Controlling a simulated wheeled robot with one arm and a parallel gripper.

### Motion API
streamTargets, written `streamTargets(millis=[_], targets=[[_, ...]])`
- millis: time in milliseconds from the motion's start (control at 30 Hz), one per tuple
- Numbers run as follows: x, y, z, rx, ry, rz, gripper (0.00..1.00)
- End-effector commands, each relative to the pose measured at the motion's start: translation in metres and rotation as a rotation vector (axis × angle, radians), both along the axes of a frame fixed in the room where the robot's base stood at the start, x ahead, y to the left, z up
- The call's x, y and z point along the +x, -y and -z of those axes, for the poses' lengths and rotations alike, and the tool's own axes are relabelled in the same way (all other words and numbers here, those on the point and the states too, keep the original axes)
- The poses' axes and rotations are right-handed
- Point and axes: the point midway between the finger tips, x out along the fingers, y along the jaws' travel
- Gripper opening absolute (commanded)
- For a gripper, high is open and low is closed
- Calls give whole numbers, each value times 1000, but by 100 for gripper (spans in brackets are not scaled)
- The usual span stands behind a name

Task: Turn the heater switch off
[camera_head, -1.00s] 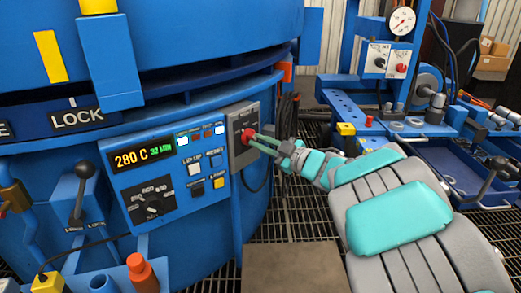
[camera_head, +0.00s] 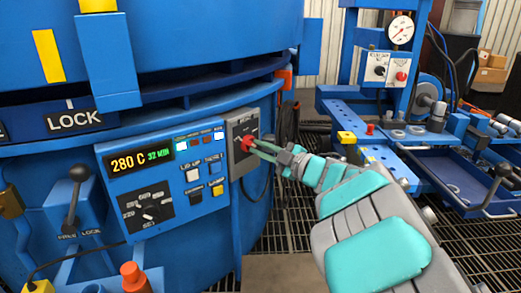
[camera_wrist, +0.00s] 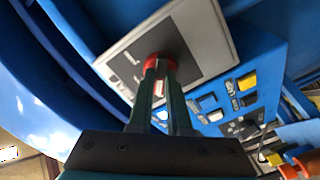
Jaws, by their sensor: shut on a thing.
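The heater switch (camera_head: 246,143) is a red rotary knob on a grey plate (camera_head: 234,125) at the right end of the blue furnace panel. My gripper (camera_head: 257,148) reaches it from the right, with its green fingers shut on the knob. In the wrist view, the red knob (camera_wrist: 160,61) sits between the fingertips of my gripper (camera_wrist: 160,68), against the grey plate (camera_wrist: 200,38). The fingers hide part of the knob and some of the plate's markings.
The control panel (camera_head: 210,205) beside the plate has a display reading 280 C and 32 MIN, several buttons and a black dial (camera_head: 147,208). A lever (camera_head: 75,200) stands at the left. A blue workbench (camera_head: 370,130) with a gauge is at the right.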

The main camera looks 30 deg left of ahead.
Motion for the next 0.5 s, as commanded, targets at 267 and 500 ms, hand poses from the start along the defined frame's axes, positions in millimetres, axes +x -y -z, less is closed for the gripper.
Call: streamTargets(millis=[267, 500], targets=[[0, 0, 0, 0, 0, -1, 35], [0, 0, 0, 0, 0, -1, 46]])
